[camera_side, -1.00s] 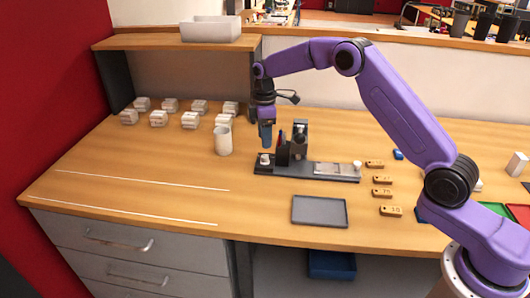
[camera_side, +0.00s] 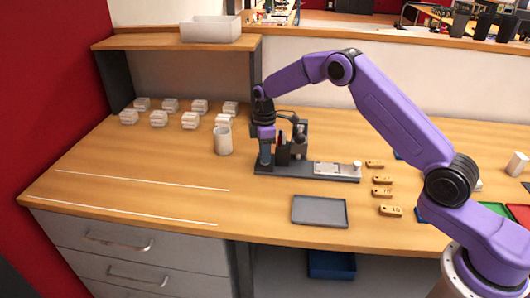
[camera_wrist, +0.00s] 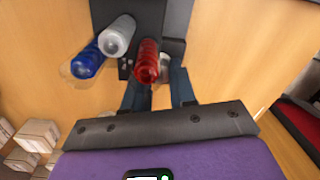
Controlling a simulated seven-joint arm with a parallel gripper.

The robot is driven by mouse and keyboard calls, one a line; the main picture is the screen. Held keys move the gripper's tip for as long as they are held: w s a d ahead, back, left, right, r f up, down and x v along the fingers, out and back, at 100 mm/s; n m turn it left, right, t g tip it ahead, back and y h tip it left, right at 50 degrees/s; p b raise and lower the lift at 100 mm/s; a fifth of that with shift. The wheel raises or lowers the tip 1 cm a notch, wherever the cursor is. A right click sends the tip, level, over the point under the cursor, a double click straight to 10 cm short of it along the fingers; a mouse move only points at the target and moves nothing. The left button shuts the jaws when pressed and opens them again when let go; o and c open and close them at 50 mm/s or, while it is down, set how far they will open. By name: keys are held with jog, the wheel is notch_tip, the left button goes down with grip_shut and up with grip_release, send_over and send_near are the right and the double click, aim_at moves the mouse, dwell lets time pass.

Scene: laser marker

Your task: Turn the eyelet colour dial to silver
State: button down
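The laser marker (camera_side: 299,142) stands on a long dark base plate (camera_side: 300,171). The pale knob at the base's left end, seen earlier, is now hidden by my gripper (camera_side: 265,163) in the side view. In the wrist view my gripper's (camera_wrist: 157,92) two blue fingers are apart, pointing down beside the marker. A pale patch shows between them, mostly hidden behind a red cylinder; I cannot tell whether the fingers touch the knob. Blue (camera_wrist: 87,62), silver (camera_wrist: 117,37) and red (camera_wrist: 147,62) cylinders stand close to the fingers. Dial markings cannot be read.
A white cup (camera_side: 223,141) stands close on the left, with several white blocks (camera_side: 159,118) behind it. A grey tray (camera_side: 320,211) lies in front of the marker. Several wooden tags (camera_side: 382,193) lie at right.

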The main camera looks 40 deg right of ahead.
jog(key=shift+m, duration=2.3)
jog(key=c, duration=0.9)
grip_release()
jog(key=r, duration=1.7)
jog(key=shift+w+d+r, duration=0.25)
jog(key=shift+d, duration=0.1)
